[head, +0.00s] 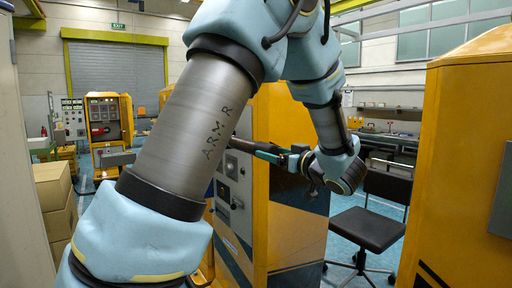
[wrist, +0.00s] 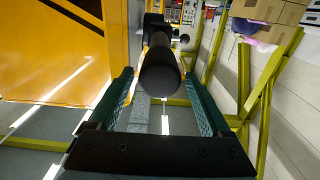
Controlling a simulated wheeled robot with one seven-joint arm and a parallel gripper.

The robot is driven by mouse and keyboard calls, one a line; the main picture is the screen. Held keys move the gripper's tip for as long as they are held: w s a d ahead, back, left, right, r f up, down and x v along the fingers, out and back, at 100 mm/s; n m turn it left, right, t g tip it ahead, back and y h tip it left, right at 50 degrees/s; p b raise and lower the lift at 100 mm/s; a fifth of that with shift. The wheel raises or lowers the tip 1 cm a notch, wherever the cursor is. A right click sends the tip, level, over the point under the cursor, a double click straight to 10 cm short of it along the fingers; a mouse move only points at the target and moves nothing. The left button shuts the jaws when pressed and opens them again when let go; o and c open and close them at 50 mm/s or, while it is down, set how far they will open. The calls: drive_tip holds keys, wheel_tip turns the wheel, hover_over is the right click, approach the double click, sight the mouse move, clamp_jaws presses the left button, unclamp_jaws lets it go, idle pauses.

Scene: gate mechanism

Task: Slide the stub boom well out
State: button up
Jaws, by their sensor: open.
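The stub boom (wrist: 160,78) is a dark bar with a thick rounded end, seen end-on in the wrist view. It runs away from the camera beside the yellow cabinet. My gripper (wrist: 157,74) is open, with one green finger on each side of the boom's end and visible gaps between. In the head view my gripper (head: 262,151) reaches left in front of the yellow cabinet (head: 290,120), next to a dark bar (head: 241,144) that looks like the boom. My arm hides part of the cabinet, and the boom's far end is not clear.
A black office chair (head: 366,228) stands right of the cabinet. Another yellow cabinet (head: 450,170) stands at the right edge. Cardboard boxes (head: 54,195) are stacked at the left. Olive-yellow frame bars (wrist: 262,95) line the right of the wrist view.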

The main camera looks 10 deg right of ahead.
sight(258, 148)
drive_tip(key=p+x, duration=0.2)
drive_tip(key=x, duration=0.6)
drive_tip(key=shift+w, duration=0.1)
clamp_jaws()
idle(0.4)
idle(0.4)
